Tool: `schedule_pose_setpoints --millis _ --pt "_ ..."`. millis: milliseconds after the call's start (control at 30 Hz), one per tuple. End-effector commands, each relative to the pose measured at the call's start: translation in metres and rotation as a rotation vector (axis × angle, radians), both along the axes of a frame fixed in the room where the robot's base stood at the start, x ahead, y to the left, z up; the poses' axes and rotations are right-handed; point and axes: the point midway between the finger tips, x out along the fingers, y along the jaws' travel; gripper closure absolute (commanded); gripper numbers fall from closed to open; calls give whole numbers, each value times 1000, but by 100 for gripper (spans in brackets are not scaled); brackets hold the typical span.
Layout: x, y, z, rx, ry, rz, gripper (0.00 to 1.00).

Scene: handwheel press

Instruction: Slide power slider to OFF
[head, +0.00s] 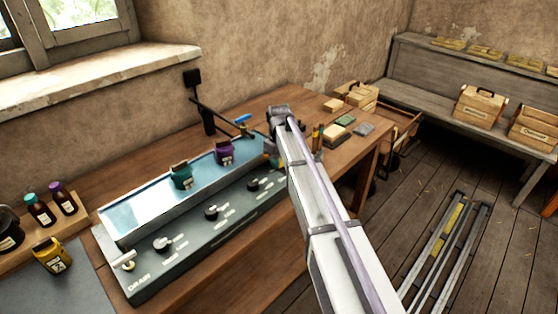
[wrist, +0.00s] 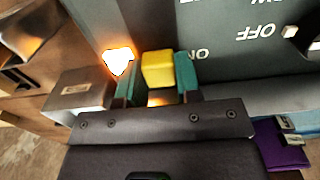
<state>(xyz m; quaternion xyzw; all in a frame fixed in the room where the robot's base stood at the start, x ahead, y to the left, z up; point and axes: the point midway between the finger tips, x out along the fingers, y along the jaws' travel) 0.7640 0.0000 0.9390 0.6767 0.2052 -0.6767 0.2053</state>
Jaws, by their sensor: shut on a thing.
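In the wrist view, the yellow slider knob (wrist: 157,69) sits between the teal fingertips of my gripper (wrist: 157,82), which is shut on it. An upside-down ON label (wrist: 199,54) is printed just right of the knob. An OFF label (wrist: 262,31) stands farther right, beside a white-marked part at the edge; I cannot tell whether it belongs to the slider. The slider's track is mostly hidden by my gripper.
A glowing lamp (wrist: 118,61) is close beside the left fingertip. Black dials (head: 211,213) line the panel. Wooden blocks (head: 333,105) lie on the far right of the bench.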

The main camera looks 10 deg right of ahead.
Motion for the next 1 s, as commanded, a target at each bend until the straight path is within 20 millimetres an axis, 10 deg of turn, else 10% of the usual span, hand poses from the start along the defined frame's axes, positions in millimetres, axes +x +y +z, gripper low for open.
schedule_pose_setpoints --millis 767,800,1000 --pt "-51 -33 0 -1 3 0 100" --pt "-51 -33 0 -1 4 0 65" --pt "-50 -33 0 0 2 0 46"
